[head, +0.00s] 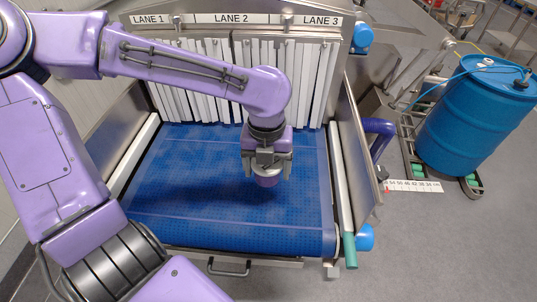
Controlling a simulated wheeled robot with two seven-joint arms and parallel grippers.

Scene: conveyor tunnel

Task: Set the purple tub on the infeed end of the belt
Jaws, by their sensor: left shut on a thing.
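My left gripper (267,172) reaches in from the left over the belt and points down. It is shut on the purple tub (267,181), which shows just below the fingers. The tub's upper part is hidden by the gripper. A dark shadow lies on the belt beneath the tub; I cannot tell for sure whether the tub touches the belt. The blue belt (190,205) runs from the near edge to a tunnel mouth hung with white strips. My right gripper does not show.
White strip curtains (190,92) hang at the back under LANE 1, LANE 2 and LANE 3 signs. A metal side panel (357,145) stands at the belt's right. A blue drum (475,115) stands on the floor at right. The near and left belt is bare.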

